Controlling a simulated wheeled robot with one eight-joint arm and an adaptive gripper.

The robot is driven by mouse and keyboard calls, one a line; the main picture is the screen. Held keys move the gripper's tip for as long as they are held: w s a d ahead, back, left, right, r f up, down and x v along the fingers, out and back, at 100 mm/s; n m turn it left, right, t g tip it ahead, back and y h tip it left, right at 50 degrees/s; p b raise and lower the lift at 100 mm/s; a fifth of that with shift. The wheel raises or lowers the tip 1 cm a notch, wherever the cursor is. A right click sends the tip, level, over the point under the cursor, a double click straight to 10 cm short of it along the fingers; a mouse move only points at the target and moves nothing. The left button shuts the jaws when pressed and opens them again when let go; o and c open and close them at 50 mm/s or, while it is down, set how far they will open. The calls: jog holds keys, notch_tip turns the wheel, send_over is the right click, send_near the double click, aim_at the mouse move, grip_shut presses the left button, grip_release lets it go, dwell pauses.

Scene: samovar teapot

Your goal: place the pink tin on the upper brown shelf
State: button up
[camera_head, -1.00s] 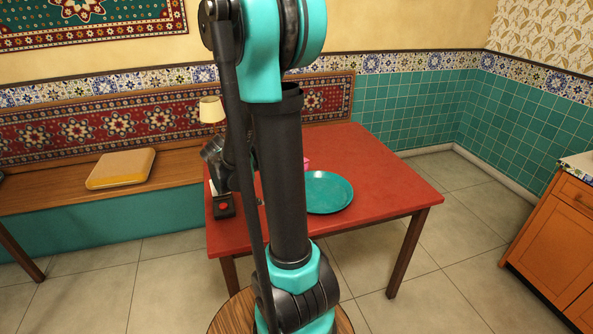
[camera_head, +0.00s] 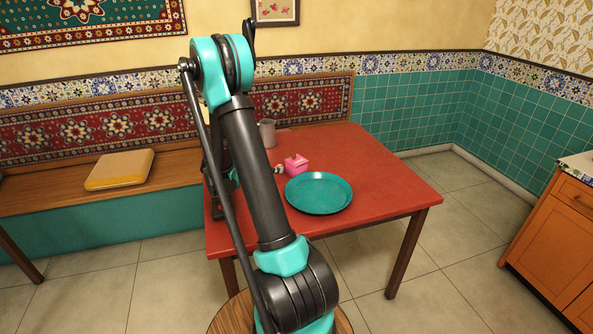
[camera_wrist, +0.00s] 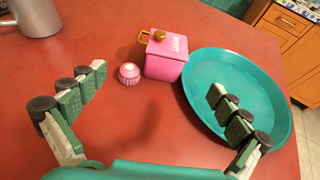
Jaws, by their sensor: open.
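The pink tin (camera_head: 296,166) stands on the red table, just behind the teal plate. In the wrist view the pink tin (camera_wrist: 165,62) is box-shaped with a gold knob on its lid and lettering on one side. My gripper (camera_wrist: 158,83) is open and empty. Its fingers are spread wide, with the tin beyond the gap between the fingertips and not touched. In the head view my arm hides most of the gripper. No brown shelf shows in either view.
The teal plate (camera_head: 319,193) lies right beside the tin; the right finger overlaps it in the wrist view. A grey mug (camera_head: 267,133) stands at the back. The table's right part (camera_head: 390,180) is clear.

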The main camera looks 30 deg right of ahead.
aim_at(288, 163)
jog(key=x, duration=0.8)
jog(key=shift+d, duration=0.1)
jog(key=x, duration=0.5)
jog(key=shift+s+d, duration=0.1)
jog(key=shift+s, duration=0.1)
jog(key=c, duration=1.9)
notch_tip(288, 163, up, 20)
jog(key=w+a+f+n+t+y, duration=0.1)
jog(key=a+f+n+t+y, duration=0.1)
jog(key=a, duration=0.9)
jog(key=w+a+f+n+t+y, duration=0.1)
jog(key=a+f+n+t+y, duration=0.2)
jog(key=a, duration=0.9)
jog(key=w+a+f+n+t+y, duration=0.1)
jog(key=a+f+n+t+y, duration=0.1)
jog(key=a+n+t+y, duration=0.2)
jog(key=shift+w+a+f+n+t, duration=0.2)
jog(key=shift+a+n, duration=0.4)
jog(key=shift+a, duration=0.7)
jog(key=shift+s+a+f+n+t, duration=0.1)
jog(key=shift+a+n+t, duration=0.15)
jog(key=shift+a+n, duration=0.7)
jog(key=shift+w+a+f+n+t, duration=0.1)
jog(key=shift+a+n+t, duration=0.15)
jog(key=shift+a, duration=1.35)
